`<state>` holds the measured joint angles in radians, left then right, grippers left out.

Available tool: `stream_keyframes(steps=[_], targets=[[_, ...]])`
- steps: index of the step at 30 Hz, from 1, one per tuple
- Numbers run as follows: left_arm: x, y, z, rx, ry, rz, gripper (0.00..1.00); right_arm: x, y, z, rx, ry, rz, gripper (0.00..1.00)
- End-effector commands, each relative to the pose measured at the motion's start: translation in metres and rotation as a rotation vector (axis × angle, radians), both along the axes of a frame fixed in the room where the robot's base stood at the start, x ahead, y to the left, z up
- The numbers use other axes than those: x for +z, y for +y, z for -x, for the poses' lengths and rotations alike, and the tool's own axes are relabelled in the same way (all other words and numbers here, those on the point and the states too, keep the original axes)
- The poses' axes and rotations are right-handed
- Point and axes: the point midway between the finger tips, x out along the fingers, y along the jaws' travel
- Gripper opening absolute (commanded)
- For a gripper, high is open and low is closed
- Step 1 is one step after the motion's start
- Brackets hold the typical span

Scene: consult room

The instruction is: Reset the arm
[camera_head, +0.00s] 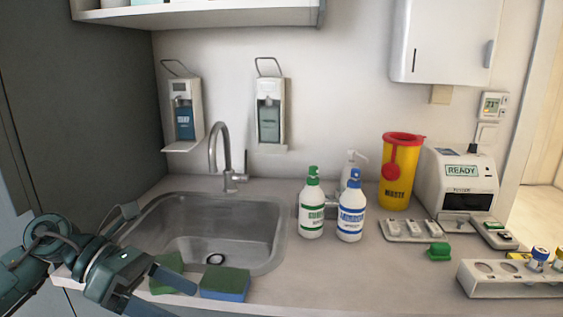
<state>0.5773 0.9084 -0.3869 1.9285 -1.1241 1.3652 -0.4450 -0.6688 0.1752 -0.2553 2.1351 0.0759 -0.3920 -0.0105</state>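My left arm comes in from the lower left. Its dark teal gripper (180,302) is over the counter's front edge, left of the green-and-blue sponge (225,285). Its two fingers are spread apart with nothing visible between them. The upper finger partly covers a second green sponge (168,270) at the sink's front rim; I cannot tell whether they touch. The lower fingertip is close to the bottom of the picture. My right arm and gripper are not in view.
The sink (205,222) and faucet (222,160) are behind the gripper. Two spray bottles, green-capped (312,207) and blue-capped (351,210), stand right of it. A yellow waste bin (397,178), a white device (455,185) and a rack (510,278) are farther right. Counter between sponges and rack is clear.

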Motion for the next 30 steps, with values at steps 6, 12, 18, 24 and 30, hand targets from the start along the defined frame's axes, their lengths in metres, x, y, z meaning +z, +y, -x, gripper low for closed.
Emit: stream_keyframes(steps=[6,12,18,24,30], targets=[[0.018,-0.065,0.0,0.258,0.512,0.675,1.0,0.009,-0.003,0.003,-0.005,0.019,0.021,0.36],[-0.029,-0.047,-0.028,0.736,1.19,1.223,1.0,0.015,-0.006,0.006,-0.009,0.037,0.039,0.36],[-0.159,-0.018,0.009,1.33,1.881,1.542,1.0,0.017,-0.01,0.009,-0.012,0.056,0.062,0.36],[-0.237,-0.02,0.077,-1.578,-2.095,-1.484,1.0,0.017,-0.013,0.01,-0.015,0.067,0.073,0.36],[-0.257,-0.023,0.102,-1.543,-2.009,-1.353,1.0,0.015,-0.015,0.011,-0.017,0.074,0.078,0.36]])
